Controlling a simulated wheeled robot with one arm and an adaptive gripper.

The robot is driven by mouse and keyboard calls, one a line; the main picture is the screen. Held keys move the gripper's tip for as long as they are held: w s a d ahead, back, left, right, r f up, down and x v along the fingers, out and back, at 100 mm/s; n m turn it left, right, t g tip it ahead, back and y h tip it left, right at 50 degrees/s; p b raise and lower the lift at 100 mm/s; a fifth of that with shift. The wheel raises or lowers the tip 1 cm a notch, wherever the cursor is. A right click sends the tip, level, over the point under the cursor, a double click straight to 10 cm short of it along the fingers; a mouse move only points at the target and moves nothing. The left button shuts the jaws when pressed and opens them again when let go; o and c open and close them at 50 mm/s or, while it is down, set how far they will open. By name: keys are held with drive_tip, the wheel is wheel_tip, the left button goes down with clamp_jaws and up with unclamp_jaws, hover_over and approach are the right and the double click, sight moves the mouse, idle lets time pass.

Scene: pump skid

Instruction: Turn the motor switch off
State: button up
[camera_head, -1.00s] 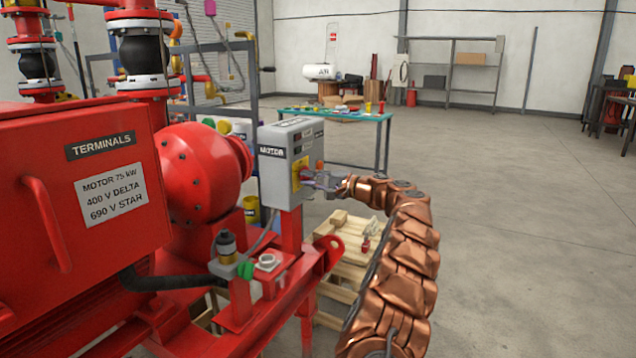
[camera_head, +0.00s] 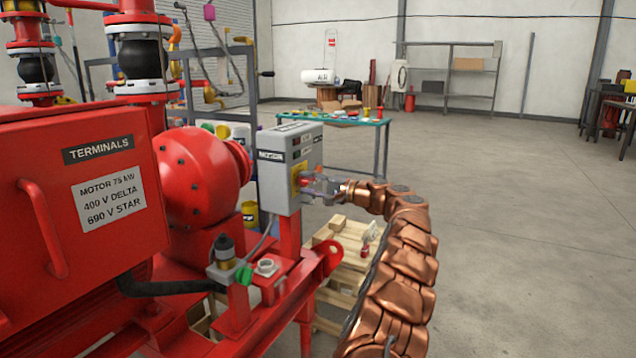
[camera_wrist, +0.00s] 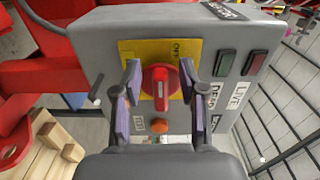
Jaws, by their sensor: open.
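The motor switch is a red rotary knob (camera_wrist: 161,88) with a white line, on a yellow plate (camera_wrist: 128,49) marked OFF. It sits on the face of a grey box (camera_head: 275,187) labelled MOTOR; the grey box also fills the wrist view (camera_wrist: 105,22). My gripper (camera_wrist: 160,76) is open, with one finger on each side of the knob. A small gap seems to show on each side; contact is hard to tell. In the head view my gripper (camera_head: 320,186) is at the box's right face and hides most of the knob.
A green lamp (camera_wrist: 225,63) and a red lamp (camera_wrist: 254,62) sit beside the knob, with DEAD and LIVE labels. An orange button (camera_wrist: 159,126) lies between my fingers. A red pump frame (camera_head: 270,315) and a wooden pallet (camera_head: 345,235) are nearby. Floor is open at right.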

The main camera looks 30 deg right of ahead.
drive_tip(key=v, duration=1.2)
idle(0.4)
